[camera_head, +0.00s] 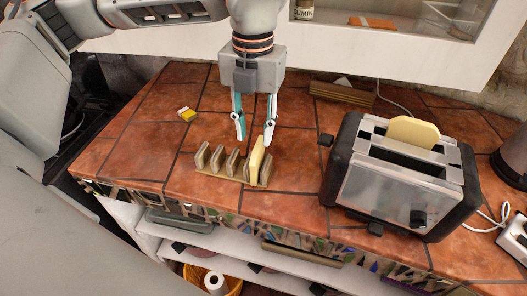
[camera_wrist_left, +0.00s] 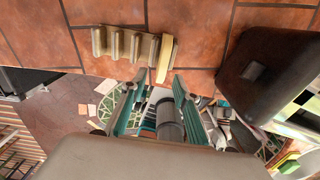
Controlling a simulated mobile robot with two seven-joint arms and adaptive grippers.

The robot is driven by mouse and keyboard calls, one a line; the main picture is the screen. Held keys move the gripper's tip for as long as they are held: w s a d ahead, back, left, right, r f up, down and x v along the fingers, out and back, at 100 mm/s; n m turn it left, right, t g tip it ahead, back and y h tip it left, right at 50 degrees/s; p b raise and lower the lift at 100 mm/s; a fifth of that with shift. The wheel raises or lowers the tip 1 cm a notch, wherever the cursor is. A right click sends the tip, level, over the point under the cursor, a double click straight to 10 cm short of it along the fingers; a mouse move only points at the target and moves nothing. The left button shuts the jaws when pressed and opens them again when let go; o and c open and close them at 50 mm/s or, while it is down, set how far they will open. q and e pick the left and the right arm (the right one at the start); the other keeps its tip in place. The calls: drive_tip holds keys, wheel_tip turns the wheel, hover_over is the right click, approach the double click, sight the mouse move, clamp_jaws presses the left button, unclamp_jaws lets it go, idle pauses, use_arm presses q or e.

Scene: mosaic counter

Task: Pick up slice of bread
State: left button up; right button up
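A pale yellow slice of bread (camera_head: 256,158) stands upright in the right end of a slotted rack (camera_head: 217,165) on the tiled counter. It also shows in the left wrist view (camera_wrist_left: 165,60), at the right end of the rack (camera_wrist_left: 118,44). A second slice of bread (camera_head: 414,131) sticks up out of the toaster (camera_head: 390,178). My left gripper (camera_head: 255,138) points down just above and behind the slice in the rack. Its two fingers are apart with nothing between them; the wrist view shows the open fingers (camera_wrist_left: 159,82) too. My right gripper is in neither view.
The black and silver toaster stands right of the rack, with its cord behind. A small yellow item (camera_head: 187,114) lies at the left. A brown wooden box (camera_head: 341,94) is at the back, under a white shelf (camera_head: 200,43). Counter left of the rack is clear.

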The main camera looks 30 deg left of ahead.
sight(259, 144)
use_arm(q)
drive_tip(key=shift+w+a+f, duration=0.15)
drive_tip(key=shift+w+f, duration=0.2)
drive_tip(key=shift+f, duration=0.2)
drive_tip(key=shift+w+a+f, duration=0.15)
drive_tip(key=shift+w+f, duration=0.15)
drive_tip(key=shift+f, duration=0.2)
drive_tip(key=shift+s+f, duration=0.15)
drive_tip(key=shift+f, duration=0.1)
drive_tip(key=shift+w+d+f+p, duration=0.1)
drive_tip(key=shift+d+f+p, duration=0.1)
drive_tip(key=shift+f, duration=1.05)
drive_tip(key=shift+w+d+f+p, duration=0.1)
drive_tip(key=shift+d+f+p, duration=0.05)
drive_tip(key=shift+f, duration=1.1)
drive_tip(key=c, duration=0.8)
